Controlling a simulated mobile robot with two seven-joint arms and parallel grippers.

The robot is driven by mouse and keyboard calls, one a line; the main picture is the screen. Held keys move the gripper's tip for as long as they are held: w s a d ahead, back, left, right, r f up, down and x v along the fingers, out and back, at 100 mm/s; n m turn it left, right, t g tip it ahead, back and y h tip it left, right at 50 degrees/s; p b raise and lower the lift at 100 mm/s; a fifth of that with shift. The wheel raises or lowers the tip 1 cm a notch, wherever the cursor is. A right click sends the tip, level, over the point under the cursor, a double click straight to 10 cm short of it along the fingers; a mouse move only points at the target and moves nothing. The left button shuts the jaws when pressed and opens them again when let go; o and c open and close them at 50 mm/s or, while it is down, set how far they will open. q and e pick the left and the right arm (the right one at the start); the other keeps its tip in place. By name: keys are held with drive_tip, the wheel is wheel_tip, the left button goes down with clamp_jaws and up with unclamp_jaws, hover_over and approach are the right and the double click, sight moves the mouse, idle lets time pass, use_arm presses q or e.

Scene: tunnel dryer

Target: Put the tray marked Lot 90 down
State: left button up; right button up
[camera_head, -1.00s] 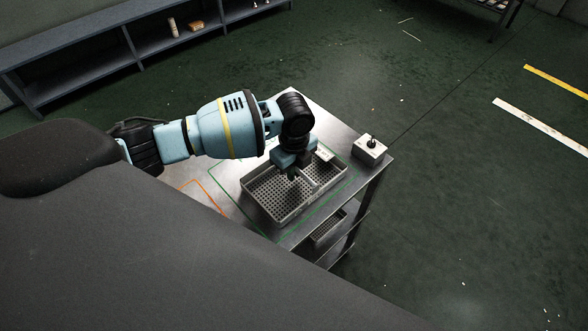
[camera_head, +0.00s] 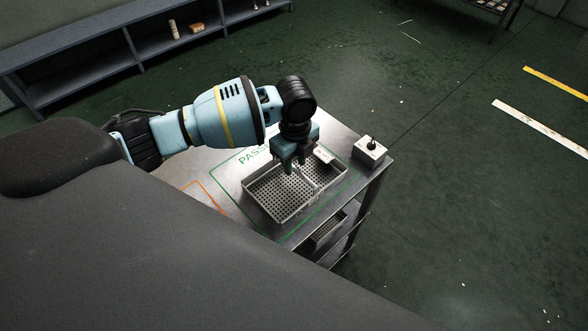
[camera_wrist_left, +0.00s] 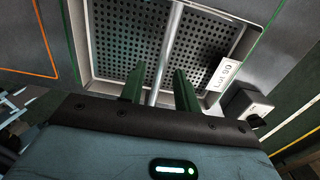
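The grey perforated tray (camera_head: 271,196) rests inside a green outline on the metal table (camera_head: 226,177). Its white label (camera_wrist_left: 223,75) reads Lot 90 in the left wrist view, where the tray (camera_wrist_left: 104,40) fills the upper middle. A metal bar (camera_wrist_left: 166,55) crosses the tray. My left gripper (camera_head: 297,169) is above the tray near this bar. In the left wrist view its two green fingers (camera_wrist_left: 158,88) stand apart, one on each side of the bar, with gaps between. My right gripper is not in view.
A small box with a black knob (camera_head: 370,151) stands at the table's right corner, close to the tray. An orange outline (camera_head: 206,192) lies left of the tray. Another tray (camera_head: 327,230) is on a shelf below. A long grey shelf (camera_head: 100,62) stands far behind.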

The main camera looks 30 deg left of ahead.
sight(295, 167)
use_arm(q)
wheel_tip(295, 167, up, 6)
drive_tip(key=shift+r, duration=0.85)
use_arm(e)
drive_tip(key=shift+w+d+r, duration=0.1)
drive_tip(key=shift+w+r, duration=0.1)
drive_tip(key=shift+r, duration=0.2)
use_arm(q)
drive_tip(key=shift+f, duration=0.1)
